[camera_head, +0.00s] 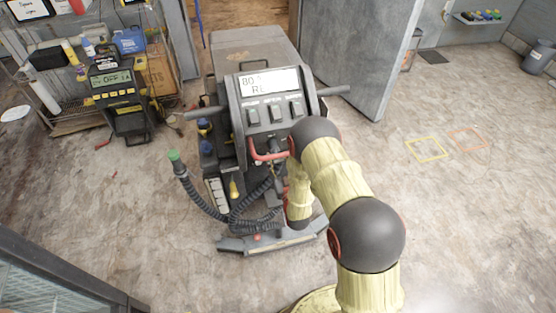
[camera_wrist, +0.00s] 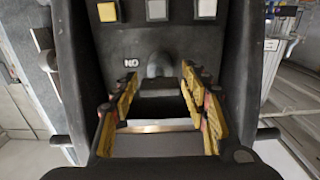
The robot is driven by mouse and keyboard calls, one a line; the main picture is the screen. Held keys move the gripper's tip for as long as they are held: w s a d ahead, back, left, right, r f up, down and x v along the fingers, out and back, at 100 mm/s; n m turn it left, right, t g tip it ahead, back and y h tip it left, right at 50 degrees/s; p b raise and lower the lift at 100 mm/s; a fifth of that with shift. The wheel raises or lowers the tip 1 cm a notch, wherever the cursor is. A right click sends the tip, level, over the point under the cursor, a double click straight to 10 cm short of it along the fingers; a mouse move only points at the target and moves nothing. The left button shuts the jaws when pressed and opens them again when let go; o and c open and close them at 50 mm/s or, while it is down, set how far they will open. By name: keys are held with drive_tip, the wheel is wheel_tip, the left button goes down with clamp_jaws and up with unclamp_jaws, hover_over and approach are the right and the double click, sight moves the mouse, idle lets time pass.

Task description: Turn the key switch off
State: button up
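The floor machine (camera_head: 238,105) stands in the middle of the head view, with a lit display (camera_head: 268,82) on its console. In the wrist view, a dark grey rounded knob (camera_wrist: 160,64), which looks like the key switch, sits on the black panel. A small white label (camera_wrist: 131,63) is to its left. My gripper (camera_wrist: 160,84) is open, its yellow-padded fingers on either side of the knob's lower area. I cannot tell whether they touch it. The key's turn position is unclear. In the head view my arm partly covers the console's lower front.
Three rocker switches (camera_head: 274,112) sit below the display. A red handle (camera_head: 268,153) and a black hose (camera_head: 208,207) are at the machine's front. A cluttered shelf with a charger (camera_head: 118,98) stands left. A grey door (camera_head: 357,50) is behind right.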

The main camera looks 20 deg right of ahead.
drive_tip(key=c, duration=0.9)
drive_tip(key=shift+o, duration=0.2)
drive_tip(key=shift+n, duration=0.3)
drive_tip(key=n+b, duration=0.1)
drive_tip(key=n, duration=0.2)
drive_tip(key=shift+b, duration=0.4)
drive_tip(key=n+b, duration=0.1)
drive_tip(key=n, duration=0.4)
drive_tip(key=shift+b, duration=0.4)
drive_tip(key=n+b, duration=0.1)
drive_tip(key=n, duration=0.3)
drive_tip(key=shift+n, duration=0.3)
drive_tip(key=n+b, duration=0.2)
drive_tip(key=n, duration=0.2)
drive_tip(key=shift+n, duration=0.3)
